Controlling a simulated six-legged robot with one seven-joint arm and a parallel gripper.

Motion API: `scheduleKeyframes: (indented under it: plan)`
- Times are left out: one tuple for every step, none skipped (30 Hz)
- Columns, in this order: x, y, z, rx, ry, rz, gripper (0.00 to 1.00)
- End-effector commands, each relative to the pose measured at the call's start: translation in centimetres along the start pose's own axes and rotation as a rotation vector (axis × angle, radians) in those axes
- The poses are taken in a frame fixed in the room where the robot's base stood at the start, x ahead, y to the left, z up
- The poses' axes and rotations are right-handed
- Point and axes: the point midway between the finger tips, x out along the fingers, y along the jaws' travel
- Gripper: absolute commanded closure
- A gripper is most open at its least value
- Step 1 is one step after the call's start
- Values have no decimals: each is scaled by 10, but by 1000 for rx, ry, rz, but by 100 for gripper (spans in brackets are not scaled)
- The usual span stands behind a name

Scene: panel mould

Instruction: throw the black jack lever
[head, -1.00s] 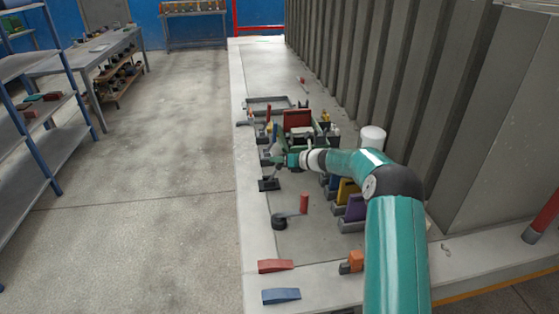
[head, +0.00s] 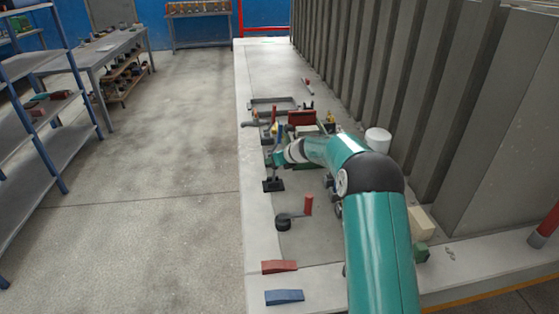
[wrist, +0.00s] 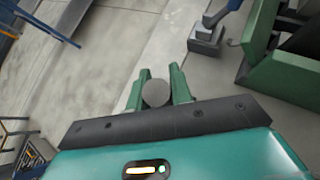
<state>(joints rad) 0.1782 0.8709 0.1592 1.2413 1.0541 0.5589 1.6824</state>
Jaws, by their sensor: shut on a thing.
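The black jack lever's dark base (head: 273,185) sits on the pale slab near its left edge in the head view. My gripper (head: 277,161) is just above and beyond that base, at the end of my teal arm. In the wrist view, my gripper's green fingers (wrist: 156,90) are shut around a grey round end (wrist: 155,93), which looks like the lever's top. The fingers and arm hide most of the lever's shaft, so its tilt is unclear.
Red (head: 279,266) and blue (head: 284,296) wedges lie at the front. A white cylinder (head: 377,140) and ribbed grey panel (head: 440,120) are right. Open floor (head: 150,210) lies left.

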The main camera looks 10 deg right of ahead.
Motion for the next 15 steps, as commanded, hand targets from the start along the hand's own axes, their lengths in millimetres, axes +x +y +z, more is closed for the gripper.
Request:
scheduleKeyframes:
  plan:
    - [4,9,4,-37,26,-20,100]
    - [6,12,5,-55,41,-36,100]
    - [8,15,5,-78,63,-56,100]
    - [10,17,6,-97,79,-71,100]
    - [11,19,6,-115,94,-87,100]
    - [13,22,6,-138,114,-106,100]
    - [15,24,7,-155,129,-120,100]
    - [16,26,7,-172,143,-135,100]
    - [19,29,7,-194,163,-154,100]
    - [20,31,7,-211,177,-167,100]
    - [22,33,7,-225,190,-180,100]
    - [24,35,7,-245,208,-198,100]
    - [26,36,7,-260,221,-210,100]
    - [27,38,7,-274,233,-222,100]
    - [29,40,6,-292,249,-238,100]
